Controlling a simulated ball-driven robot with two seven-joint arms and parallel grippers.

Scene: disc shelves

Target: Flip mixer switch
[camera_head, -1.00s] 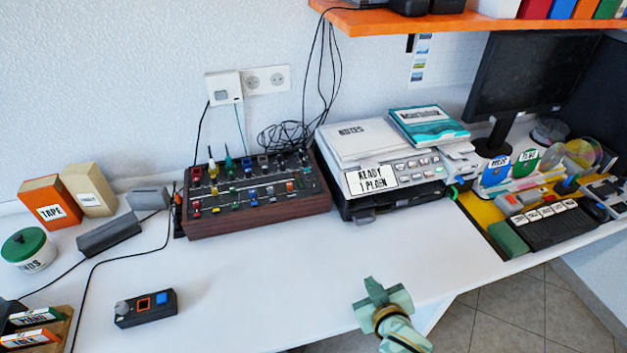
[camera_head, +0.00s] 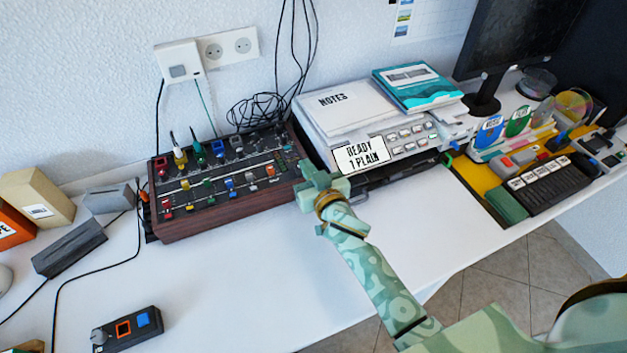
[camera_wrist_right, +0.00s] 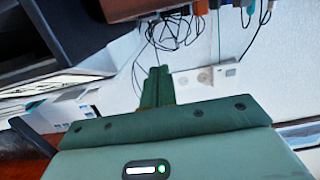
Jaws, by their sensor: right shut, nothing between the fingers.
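The mixer (camera_head: 225,213) is a dark panel in a brown wooden case, standing on the white desk left of the printer. Rows of small coloured switches and knobs cover its sloping top, with a few taller coloured ones along the back. My right gripper (camera_head: 308,170) is shut and empty, just beyond the mixer's right end and in front of the printer. I see no clear contact with the mixer. In the right wrist view its green fingers (camera_wrist_right: 157,85) are together, and the mixer's brown case (camera_wrist_right: 135,9) shows at the top edge. My left gripper is not in view.
The printer (camera_head: 390,150) stands close on the right, with notes and a teal book on top. A small control box (camera_head: 127,329) lies at the front left. Black cables run across the left of the desk (camera_head: 240,290), whose front middle is clear.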

